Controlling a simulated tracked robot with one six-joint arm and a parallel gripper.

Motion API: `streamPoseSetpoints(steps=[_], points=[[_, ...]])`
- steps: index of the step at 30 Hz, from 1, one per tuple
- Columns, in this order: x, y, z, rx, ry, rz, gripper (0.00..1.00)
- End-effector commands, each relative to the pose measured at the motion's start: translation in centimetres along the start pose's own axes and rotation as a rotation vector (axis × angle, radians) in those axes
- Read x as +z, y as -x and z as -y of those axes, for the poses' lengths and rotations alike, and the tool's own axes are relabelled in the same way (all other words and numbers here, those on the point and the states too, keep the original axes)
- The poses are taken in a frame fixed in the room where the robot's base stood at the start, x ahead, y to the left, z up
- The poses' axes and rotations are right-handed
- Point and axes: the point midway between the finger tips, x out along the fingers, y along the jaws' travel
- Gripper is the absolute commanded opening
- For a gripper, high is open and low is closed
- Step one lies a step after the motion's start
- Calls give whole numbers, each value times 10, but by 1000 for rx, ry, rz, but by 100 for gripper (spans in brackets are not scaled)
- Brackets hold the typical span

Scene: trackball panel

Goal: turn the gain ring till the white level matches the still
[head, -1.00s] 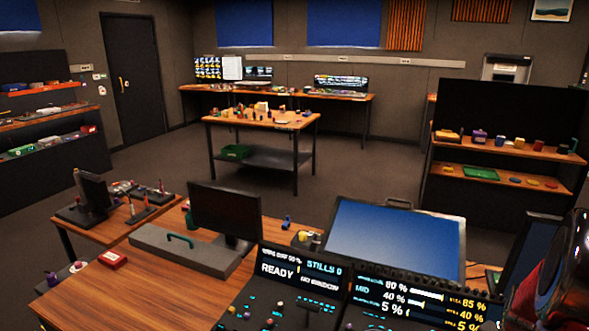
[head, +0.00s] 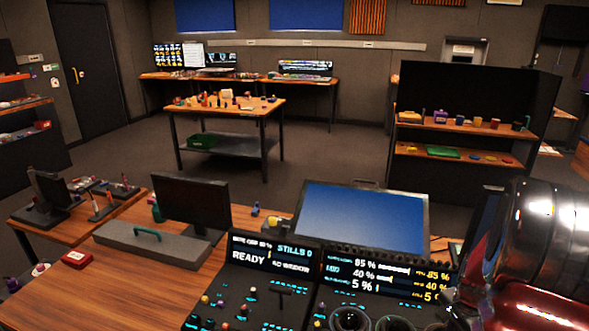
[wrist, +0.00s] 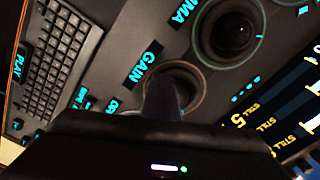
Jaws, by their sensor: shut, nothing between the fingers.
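The gain ring (wrist: 188,80), a dark ball cup with a rim, is in the wrist view beside the blue GAIN label (wrist: 143,62). My gripper (wrist: 163,98) is shut and its fingers stand over the ring, hiding part of it; whether they touch it I cannot tell. In the head view the level screen (head: 385,283) shows white figures 85 %, 40 %, 5 %. The yellow still figures (head: 436,276) beside them read 85 %, 40 %, 5 %, the lowest partly cut by my arm. The top white figure and the top still figure look equal.
The gamma ring (wrist: 229,32) lies close to the gain ring. A keyboard (wrist: 62,55) is at the wrist view's left. A second screen (head: 270,254) reads READY and STILLS 0. A large blue monitor (head: 362,219) stands behind the panel. The wooden desk (head: 130,295) is clear at front left.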

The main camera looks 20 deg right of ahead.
Motion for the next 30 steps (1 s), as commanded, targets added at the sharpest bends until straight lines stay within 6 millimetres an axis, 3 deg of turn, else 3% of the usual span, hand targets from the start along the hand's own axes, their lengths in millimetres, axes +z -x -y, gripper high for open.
streamPoseSetpoints(steps=[8,21,30], points=[[2,-3,0,2,-11,3,0],[7,-2,4,4,-170,4,0],[6,13,5,1,-169,2,0]])
